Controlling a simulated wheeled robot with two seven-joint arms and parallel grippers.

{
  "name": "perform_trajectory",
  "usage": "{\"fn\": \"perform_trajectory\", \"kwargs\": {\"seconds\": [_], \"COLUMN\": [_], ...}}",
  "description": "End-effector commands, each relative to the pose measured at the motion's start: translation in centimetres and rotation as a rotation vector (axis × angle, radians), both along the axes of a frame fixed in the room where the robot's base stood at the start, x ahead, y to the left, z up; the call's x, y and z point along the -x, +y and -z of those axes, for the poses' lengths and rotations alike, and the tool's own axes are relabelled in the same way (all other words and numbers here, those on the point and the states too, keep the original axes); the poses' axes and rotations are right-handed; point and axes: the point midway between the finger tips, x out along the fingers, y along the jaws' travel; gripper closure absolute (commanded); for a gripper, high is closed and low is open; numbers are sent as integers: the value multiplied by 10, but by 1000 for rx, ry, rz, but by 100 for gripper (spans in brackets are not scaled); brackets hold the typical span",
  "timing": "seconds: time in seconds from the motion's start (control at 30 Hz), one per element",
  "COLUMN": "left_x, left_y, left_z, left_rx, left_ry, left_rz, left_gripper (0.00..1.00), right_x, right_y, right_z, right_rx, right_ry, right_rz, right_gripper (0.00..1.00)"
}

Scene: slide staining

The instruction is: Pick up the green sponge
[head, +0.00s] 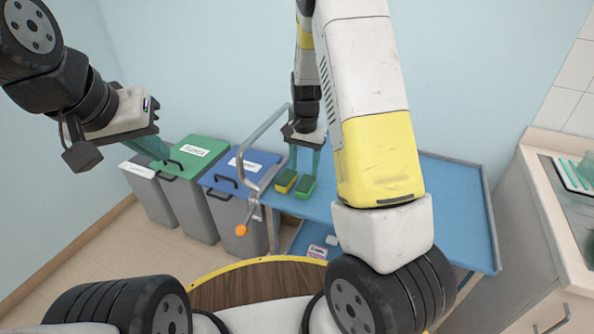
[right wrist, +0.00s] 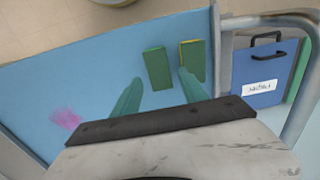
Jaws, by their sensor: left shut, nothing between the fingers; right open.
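The green sponge (head: 306,188) lies on the blue cart top near its left end, and it also shows in the right wrist view (right wrist: 157,69). A second sponge, green with yellow sides (head: 286,181), lies close beside it, also seen in the right wrist view (right wrist: 194,61). My right gripper (head: 304,166) is open and empty, pointing down over the sponges. In the right wrist view its teal fingers (right wrist: 160,76) appear on either side of the green sponge, with one finger near the gap between the sponges. My left gripper (head: 163,154) is shut and empty, above the bins.
The blue cart (head: 455,200) has a grey rail handle (head: 262,135) at its left end, close to my right gripper. Grey, green and blue lidded bins (head: 190,150) stand left of it. A pink stain (right wrist: 65,119) marks the cart top. A counter (head: 545,190) stands at right.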

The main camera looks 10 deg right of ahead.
Motion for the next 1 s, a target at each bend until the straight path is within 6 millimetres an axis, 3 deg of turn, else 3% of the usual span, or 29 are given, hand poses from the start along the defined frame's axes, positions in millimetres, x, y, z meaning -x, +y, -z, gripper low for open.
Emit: {"fn": "perform_trajectory", "kwargs": {"seconds": [0.6,0.9,0.93,1.0], "left_x": [0,0,0,0], "left_y": [0,0,0,0], "left_z": [0,0,0,0], "left_rx": [0,0,0,0], "left_ry": [0,0,0,0], "left_rz": [0,0,0,0], "left_gripper": [100,100,100,100], "right_x": [-4,-4,-4,-4], "right_y": [-8,-8,-8,-8], "right_z": [75,81,81,81], "right_rx": [5,4,4,4], "right_ry": [6,4,4,4], "right_rz": [4,3,3,3], "right_gripper": [49,49,51,65]}}
